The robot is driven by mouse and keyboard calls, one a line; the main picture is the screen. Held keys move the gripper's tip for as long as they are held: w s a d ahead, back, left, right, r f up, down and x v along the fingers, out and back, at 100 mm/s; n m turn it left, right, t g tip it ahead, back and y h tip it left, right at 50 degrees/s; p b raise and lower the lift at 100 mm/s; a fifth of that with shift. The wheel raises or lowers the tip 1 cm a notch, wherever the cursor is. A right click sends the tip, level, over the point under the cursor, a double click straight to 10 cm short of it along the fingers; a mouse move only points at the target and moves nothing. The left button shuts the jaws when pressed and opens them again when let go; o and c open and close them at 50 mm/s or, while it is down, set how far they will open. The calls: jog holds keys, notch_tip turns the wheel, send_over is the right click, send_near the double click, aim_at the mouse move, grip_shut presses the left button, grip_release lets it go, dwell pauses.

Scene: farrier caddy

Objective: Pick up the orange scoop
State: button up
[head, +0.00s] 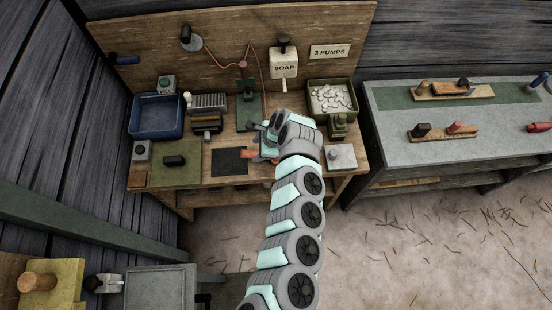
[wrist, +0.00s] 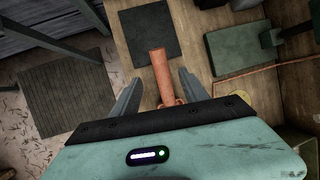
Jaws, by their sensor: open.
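The orange scoop (wrist: 163,75) shows in the wrist view between the two fingers of my gripper (wrist: 160,88). Its handle points away from my palm, and its near end is hidden behind my gripper body. In the head view a small orange-red part of it (head: 249,154) shows beside my gripper (head: 258,142), over the front of the wooden workbench (head: 215,165). My fingers are open, one on each side of the scoop. A gap shows between the handle and each finger. I cannot tell how high the fingers are above the bench.
A dark square mat (head: 230,161) lies left of my gripper. A grey-topped bench (head: 450,105) is on the right. Open floor lies in front.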

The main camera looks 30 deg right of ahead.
aim_at(252, 154)
jog(key=shift+b+x, duration=1.1)
jog(key=shift+x, duration=2.9)
jog(key=shift+d, duration=0.15)
grip_shut()
